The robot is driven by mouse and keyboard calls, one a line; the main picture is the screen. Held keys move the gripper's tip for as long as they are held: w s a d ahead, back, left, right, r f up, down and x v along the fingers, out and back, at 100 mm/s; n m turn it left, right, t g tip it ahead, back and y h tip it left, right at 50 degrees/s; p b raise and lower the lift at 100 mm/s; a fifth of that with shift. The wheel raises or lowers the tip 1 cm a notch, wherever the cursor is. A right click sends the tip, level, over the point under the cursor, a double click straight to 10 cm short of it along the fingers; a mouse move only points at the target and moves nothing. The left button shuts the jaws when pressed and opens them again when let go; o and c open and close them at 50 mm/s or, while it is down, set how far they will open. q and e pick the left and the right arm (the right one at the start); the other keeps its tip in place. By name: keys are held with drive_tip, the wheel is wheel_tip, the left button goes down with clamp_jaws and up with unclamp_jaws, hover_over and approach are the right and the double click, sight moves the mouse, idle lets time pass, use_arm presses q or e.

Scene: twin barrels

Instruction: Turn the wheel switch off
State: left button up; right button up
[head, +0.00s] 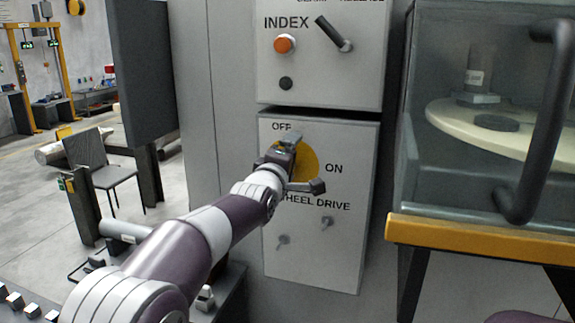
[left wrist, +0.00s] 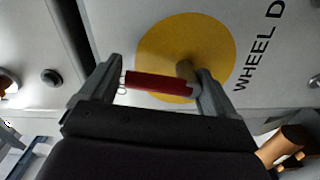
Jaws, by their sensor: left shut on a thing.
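The wheel drive switch has a round yellow plate (head: 309,160) on the lower grey panel, with OFF printed above it and ON to its right. In the left wrist view the yellow plate (left wrist: 190,40) carries a red handle (left wrist: 152,81) on a short brass-coloured stem. My left gripper (head: 299,165) is at the switch in the head view and covers the handle there. In the left wrist view its two fingers (left wrist: 160,76) are at the two ends of the red handle, shut on it. Which label the handle points to is hidden. My right gripper is out of view.
An upper panel (head: 360,85) holds an orange INDEX button (head: 285,43) and a black lever (head: 334,34). Two small key switches sit below the yellow plate. A glass-fronted cabinet with a black handle (head: 535,130) stands at right. A chair (head: 100,160) stands on open floor at left.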

use_arm(q)
drive_tip(key=shift+w+a+r+n+b, duration=0.1)
drive_tip(key=shift+a+n+b, duration=0.15)
drive_tip(key=shift+n+b, duration=0.55)
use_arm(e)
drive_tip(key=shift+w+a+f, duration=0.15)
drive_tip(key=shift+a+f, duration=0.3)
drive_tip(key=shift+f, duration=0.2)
use_arm(q)
drive_tip(key=shift+r+n, duration=0.1)
drive_tip(key=shift+n, duration=0.3)
drive_tip(key=o, duration=1.2)
drive_tip(key=shift+a, duration=0.1)
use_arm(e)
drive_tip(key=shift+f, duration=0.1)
use_arm(q)
drive_tip(key=shift+s+a, duration=0.1)
drive_tip(key=shift+s, duration=0.2)
drive_tip(key=b+v, duration=0.4)
drive_tip(key=v, duration=0.8)
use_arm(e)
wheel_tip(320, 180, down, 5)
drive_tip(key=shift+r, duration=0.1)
